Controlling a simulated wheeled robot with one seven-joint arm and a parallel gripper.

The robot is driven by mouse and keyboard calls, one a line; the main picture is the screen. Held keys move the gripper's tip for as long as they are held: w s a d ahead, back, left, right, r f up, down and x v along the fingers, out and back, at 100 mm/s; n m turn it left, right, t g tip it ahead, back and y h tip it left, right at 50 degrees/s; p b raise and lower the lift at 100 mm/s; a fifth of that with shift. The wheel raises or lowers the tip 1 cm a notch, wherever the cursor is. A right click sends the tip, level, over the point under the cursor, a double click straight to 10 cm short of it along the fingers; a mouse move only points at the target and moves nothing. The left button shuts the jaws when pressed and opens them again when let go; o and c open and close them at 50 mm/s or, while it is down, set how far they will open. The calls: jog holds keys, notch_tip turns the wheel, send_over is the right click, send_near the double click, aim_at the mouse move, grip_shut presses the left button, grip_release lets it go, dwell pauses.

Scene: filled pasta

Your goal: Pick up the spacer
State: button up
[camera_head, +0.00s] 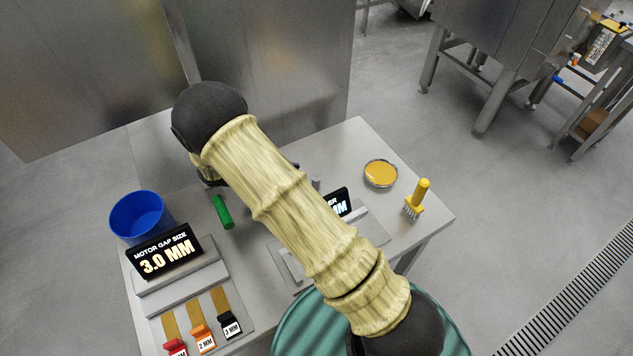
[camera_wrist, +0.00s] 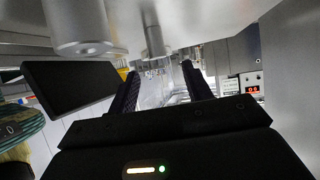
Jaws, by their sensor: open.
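Three spacers lie side by side on a grey plate at the table's front left in the head view, each a brown strip with a labelled end. The black one (camera_head: 231,326) reads 3 MM and the orange one (camera_head: 203,340) reads 2 MM. The red one (camera_head: 175,347) is partly cut off by the lower edge. My gripper is mostly hidden behind my sleeved arm in the head view. In the wrist view my gripper (camera_wrist: 159,82) is open, with its two dark fingers apart and nothing visibly held. I cannot make out a spacer in the wrist view.
A display reading MOTOR GAP SIZE 3.0 MM (camera_head: 166,254) stands behind the spacers, near a blue bin (camera_head: 138,215). A green cylinder (camera_head: 222,211), yellow-filled dish (camera_head: 381,173) and yellow-handled brush (camera_head: 417,199) are on the table. My arm partly covers another display (camera_head: 341,203).

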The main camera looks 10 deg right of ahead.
aim_at(316, 177)
jog(key=shift+x, duration=1.15)
jog(key=shift+p, duration=0.3)
jog(key=p+x, duration=0.2)
jog(key=x, duration=0.3)
jog(key=shift+s+f, duration=0.15)
jog(key=shift+f, duration=0.05)
jog(key=shift+c, duration=0.2)
grip_shut()
